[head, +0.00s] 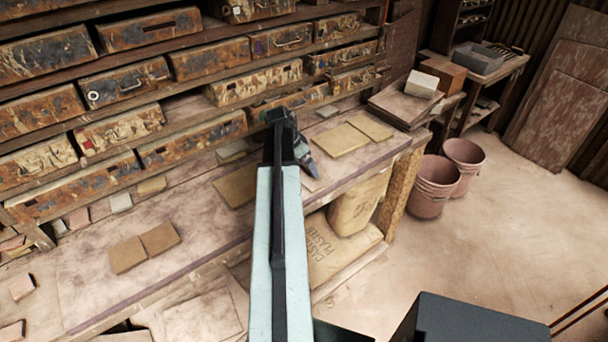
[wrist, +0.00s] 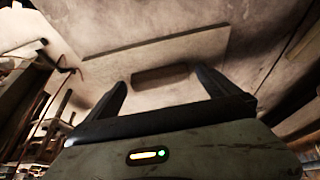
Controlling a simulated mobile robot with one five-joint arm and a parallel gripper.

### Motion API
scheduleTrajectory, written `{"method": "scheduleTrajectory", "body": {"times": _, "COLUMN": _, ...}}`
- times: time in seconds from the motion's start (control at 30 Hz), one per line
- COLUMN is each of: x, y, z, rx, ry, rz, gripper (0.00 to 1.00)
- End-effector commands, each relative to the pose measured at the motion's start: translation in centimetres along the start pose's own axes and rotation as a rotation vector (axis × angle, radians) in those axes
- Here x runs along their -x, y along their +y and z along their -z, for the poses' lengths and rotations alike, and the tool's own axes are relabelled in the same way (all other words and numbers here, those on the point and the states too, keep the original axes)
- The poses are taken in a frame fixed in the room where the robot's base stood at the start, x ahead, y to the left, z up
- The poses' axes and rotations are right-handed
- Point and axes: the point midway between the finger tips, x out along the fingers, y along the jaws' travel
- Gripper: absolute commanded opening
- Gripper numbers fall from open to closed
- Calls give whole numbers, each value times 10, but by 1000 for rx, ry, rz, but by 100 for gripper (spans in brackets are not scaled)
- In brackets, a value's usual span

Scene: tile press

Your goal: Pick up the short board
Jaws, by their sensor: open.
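Several flat tan boards lie on the workbench (head: 200,215) in the head view, and I cannot tell which one is the short board. Two touching ones (head: 145,247) are at front left, one (head: 235,187) lies just left of my arm, and two (head: 355,133) lie to its right. My gripper (head: 311,172) hangs over the bench between these, seen small, with its tips angled down. In the wrist view the two dark fingers (wrist: 160,91) stand apart with nothing held. A small brown rectangular piece (wrist: 160,75) shows between and beyond them.
Rusty drawers (head: 190,150) fill the shelf behind the bench. A stack with a white block (head: 422,84) stands at the bench's far right end. Sacks (head: 357,205) lie under the bench. Two buckets (head: 433,187) stand on the floor, which is open at right.

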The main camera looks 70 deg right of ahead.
Motion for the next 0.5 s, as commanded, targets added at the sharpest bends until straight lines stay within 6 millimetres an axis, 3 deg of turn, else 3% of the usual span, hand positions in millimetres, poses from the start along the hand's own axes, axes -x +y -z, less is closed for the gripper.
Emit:
{"method": "scheduleTrajectory", "body": {"times": 0.03, "x": 1, "y": 0, "z": 0, "rx": 0, "ry": 0, "rz": 0, "gripper": 92}}
{"method": "scheduleTrajectory", "body": {"times": 0.27, "x": 1, "y": 0, "z": 0, "rx": 1, "ry": 0, "rz": 0, "gripper": 28}}
{"method": "scheduleTrajectory", "body": {"times": 0.5, "x": 2, "y": 0, "z": 0, "rx": 1, "ry": 1, "rz": 0, "gripper": 28}}
